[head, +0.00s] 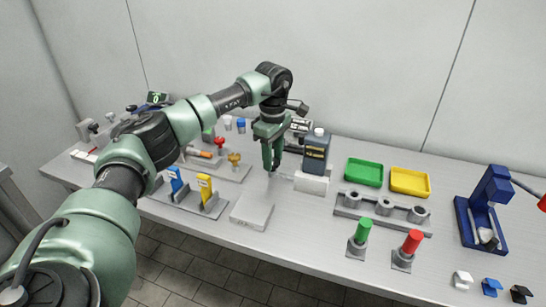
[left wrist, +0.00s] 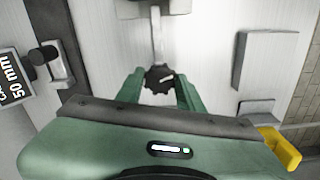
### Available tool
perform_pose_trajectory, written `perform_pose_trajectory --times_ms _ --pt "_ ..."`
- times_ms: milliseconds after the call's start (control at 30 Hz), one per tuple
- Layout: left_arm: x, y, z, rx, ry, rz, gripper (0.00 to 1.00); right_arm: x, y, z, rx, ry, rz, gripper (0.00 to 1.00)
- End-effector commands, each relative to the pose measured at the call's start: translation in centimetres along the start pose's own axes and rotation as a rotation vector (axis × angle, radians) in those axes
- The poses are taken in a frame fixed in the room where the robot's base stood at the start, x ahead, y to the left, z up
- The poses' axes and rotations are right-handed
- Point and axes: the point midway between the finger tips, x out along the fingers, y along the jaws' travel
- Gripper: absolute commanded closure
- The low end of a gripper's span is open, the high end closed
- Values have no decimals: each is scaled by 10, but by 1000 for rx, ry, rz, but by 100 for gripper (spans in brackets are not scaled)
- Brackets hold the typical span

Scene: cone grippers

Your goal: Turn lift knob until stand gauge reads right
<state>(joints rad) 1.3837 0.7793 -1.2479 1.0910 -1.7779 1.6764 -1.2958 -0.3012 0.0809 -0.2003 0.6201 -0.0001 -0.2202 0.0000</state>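My left gripper (head: 272,165) points down over the middle of the bench in the head view. In the left wrist view its two green fingers (left wrist: 160,85) stand spread on either side of a dark ridged knob (left wrist: 160,78) with a white mark. A narrow gap seems to remain beside the knob; firm contact is not visible. The knob sits at the end of a pale shaft (left wrist: 157,40). A dark-framed panel (left wrist: 12,90) at the left edge reads "50 mm"; its other text is cut off. My right gripper is not in view.
A grey block (head: 252,211) lies in front. Green (head: 364,172) and yellow (head: 410,181) trays, a holder rack (head: 350,208) and a blue device (head: 487,205) are farther right. Blue and yellow upright pieces (head: 205,188) stand left.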

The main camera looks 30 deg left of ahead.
Motion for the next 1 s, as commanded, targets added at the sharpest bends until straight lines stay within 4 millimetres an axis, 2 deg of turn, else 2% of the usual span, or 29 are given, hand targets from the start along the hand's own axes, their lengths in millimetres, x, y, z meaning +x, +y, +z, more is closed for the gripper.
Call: perform_pose_trajectory --times_ms 33,67,467,1000 --pt "0 0 0 0 0 0 94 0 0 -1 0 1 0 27" --pt "0 0 0 0 0 0 100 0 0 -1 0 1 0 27" --pt "-2 0 0 -73 0 -1 100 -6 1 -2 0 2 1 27" --pt "-3 1 0 -527 -1 0 100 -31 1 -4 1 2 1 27"
